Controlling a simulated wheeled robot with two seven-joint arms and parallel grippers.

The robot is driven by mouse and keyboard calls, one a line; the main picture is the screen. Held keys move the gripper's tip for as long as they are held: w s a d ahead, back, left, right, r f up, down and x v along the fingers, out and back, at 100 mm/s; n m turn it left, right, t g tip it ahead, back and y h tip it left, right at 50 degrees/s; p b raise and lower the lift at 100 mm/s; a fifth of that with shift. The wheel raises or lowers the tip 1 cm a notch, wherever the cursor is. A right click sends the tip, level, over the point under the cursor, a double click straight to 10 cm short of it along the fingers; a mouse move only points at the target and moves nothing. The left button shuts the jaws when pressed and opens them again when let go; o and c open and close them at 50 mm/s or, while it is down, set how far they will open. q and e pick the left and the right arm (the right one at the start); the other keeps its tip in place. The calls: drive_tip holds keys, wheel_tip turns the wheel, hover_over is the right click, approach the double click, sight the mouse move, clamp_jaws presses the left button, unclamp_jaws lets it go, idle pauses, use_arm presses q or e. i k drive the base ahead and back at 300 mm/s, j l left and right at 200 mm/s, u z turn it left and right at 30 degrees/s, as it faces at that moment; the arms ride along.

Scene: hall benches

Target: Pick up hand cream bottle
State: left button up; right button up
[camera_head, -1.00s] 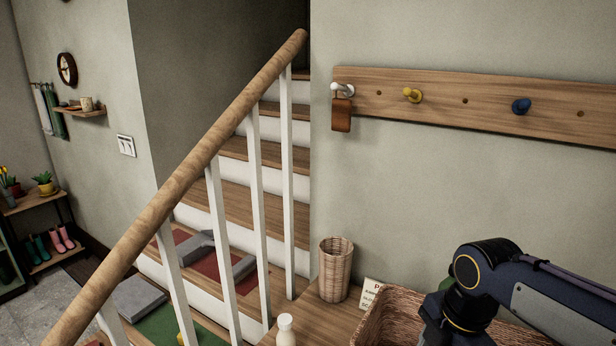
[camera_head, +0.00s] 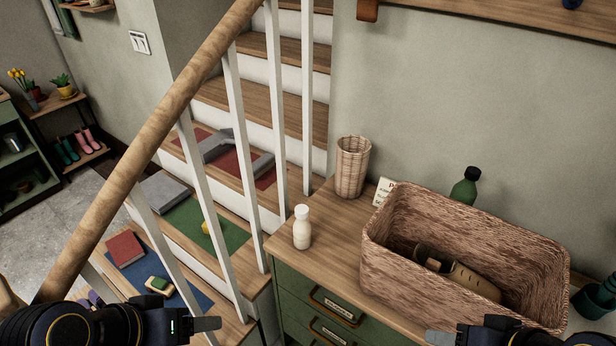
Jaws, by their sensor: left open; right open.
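A small cream-white bottle with a white cap (camera_head: 302,228), which looks like the hand cream bottle, stands upright on the wooden top of the green drawer cabinet (camera_head: 328,236), near its left edge. My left gripper (camera_head: 212,325) is at the bottom left, in front of the stair railing, open and apart from the bottle. My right gripper (camera_head: 432,338) is at the bottom edge, in front of the cabinet and below the basket, open. Only part of each gripper shows, and I see nothing held in either.
A large wicker basket (camera_head: 400,281) with dark and tan items inside fills the cabinet's right side. A wicker cup (camera_head: 353,168), a small sign (camera_head: 383,192) and a green bottle (camera_head: 464,188) stand behind. The wooden handrail (camera_head: 150,150) and white balusters lie left. Bare top surrounds the white bottle.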

sight(302, 229)
drive_tip(key=k+u, duration=0.15)
drive_tip(key=u, duration=0.55)
drive_tip(key=i+l, duration=0.15)
drive_tip(key=i, duration=0.35)
